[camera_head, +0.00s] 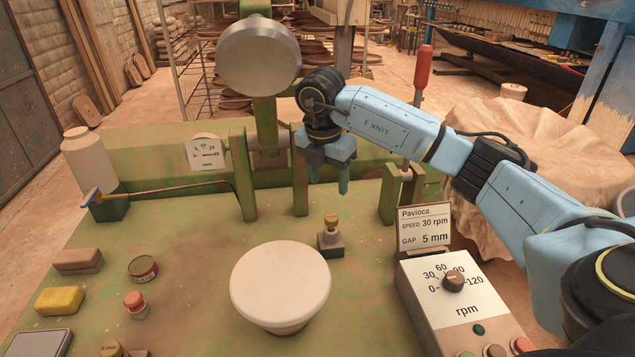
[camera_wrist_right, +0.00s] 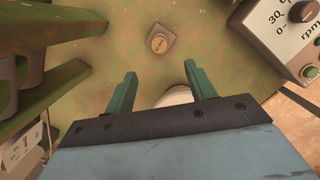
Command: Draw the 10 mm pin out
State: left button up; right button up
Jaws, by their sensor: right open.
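A pin with a brass-coloured knob (camera_head: 331,221) stands upright in a small grey block (camera_head: 331,241) on the green bench. In the right wrist view the knob (camera_wrist_right: 158,43) is seen from above, with a marking too small to read, so I cannot confirm it is the 10 mm one. My right gripper (camera_head: 328,178) is open and empty, with its fingers pointing down, above and apart from the pin. In the right wrist view its two fingers (camera_wrist_right: 160,72) are spread, with the pin beyond their tips. My left gripper is not in view.
A white round bowl-like thing (camera_head: 280,280) stands in front of the block. The rpm control box (camera_head: 460,310) and Pavioca sign (camera_head: 424,227) are to the right. Green uprights (camera_head: 299,185) stand behind. A red-knobbed piece (camera_head: 134,301) and another brass-knobbed one (camera_head: 111,349) sit at left.

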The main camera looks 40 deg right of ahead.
aim_at(331, 217)
jog(key=f, duration=0.4)
jog(key=d+f, duration=0.1)
jog(key=f, duration=0.2)
jog(key=f+b, duration=0.1)
jog(key=f, duration=0.3)
jog(key=shift+w+d+f, duration=0.25)
jog(key=shift+d+f, duration=0.2)
jog(key=shift+f, duration=0.7)
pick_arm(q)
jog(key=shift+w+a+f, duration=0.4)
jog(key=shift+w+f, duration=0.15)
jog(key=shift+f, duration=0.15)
pick_arm(e)
jog(key=shift+w, duration=0.1)
